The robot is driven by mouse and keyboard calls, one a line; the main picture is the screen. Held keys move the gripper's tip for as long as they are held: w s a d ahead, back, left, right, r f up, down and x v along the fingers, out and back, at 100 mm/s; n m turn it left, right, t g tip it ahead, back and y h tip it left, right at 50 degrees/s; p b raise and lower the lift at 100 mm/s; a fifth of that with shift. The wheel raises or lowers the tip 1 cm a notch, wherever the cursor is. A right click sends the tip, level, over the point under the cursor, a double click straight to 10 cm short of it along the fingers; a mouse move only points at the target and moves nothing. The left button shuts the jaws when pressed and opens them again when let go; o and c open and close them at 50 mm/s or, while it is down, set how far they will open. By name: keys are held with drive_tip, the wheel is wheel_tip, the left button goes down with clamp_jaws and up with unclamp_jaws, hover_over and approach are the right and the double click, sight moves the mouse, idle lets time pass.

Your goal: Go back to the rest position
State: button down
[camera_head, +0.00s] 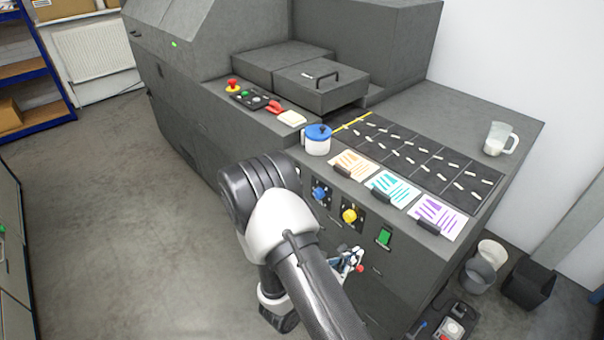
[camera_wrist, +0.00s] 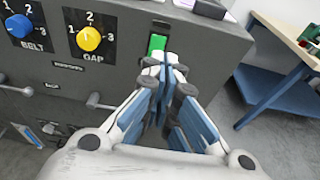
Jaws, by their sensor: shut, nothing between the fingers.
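My gripper (camera_head: 350,262) is in front of the grey machine's front panel, low and to the right of my arm. In the wrist view my gripper (camera_wrist: 166,68) has its fingers together with nothing between them. Its tips overlap the lower part of the green switch (camera_wrist: 157,44) in the picture; I cannot tell whether they touch it. The green switch also shows in the head view (camera_head: 384,237), above and to the right of the gripper. The yellow GAP knob (camera_wrist: 89,38) and the blue BELT knob (camera_wrist: 19,27) are left of the switch.
The machine top (camera_head: 520,120) holds a blue-lidded jug (camera_head: 317,140), a clear mug (camera_head: 500,138) and several coloured cards (camera_head: 392,188). Bins (camera_head: 528,284) stand on the floor at right. A blue-legged bench (camera_wrist: 272,88) is at right in the wrist view. Open floor (camera_head: 110,220) lies left.

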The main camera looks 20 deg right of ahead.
drive_tip(key=s+r+m+g+y, duration=0.2)
drive_tip(key=s+r+m+g, duration=0.2)
drive_tip(key=s+r+m, duration=0.4)
drive_tip(key=s+r+m+g+y, duration=0.2)
drive_tip(key=s+r+m+g, duration=0.3)
drive_tip(key=r, duration=0.5)
drive_tip(key=s+a+r+m+t+y, duration=0.2)
drive_tip(key=a+r+m+t+y, duration=0.2)
drive_tip(key=a, duration=0.4)
drive_tip(key=s+a+r+m+t+y, duration=0.2)
drive_tip(key=a+r+m+t+y, duration=0.2)
drive_tip(key=a, duration=0.4)
drive_tip(key=shift+s+a+r+m+y, duration=0.35)
drive_tip(key=shift+m+y, duration=0.35)
drive_tip(key=shift+y, duration=0.5)
drive_tip(key=c, duration=2.3)
unclamp_jaws()
drive_tip(key=shift+d, duration=0.15)
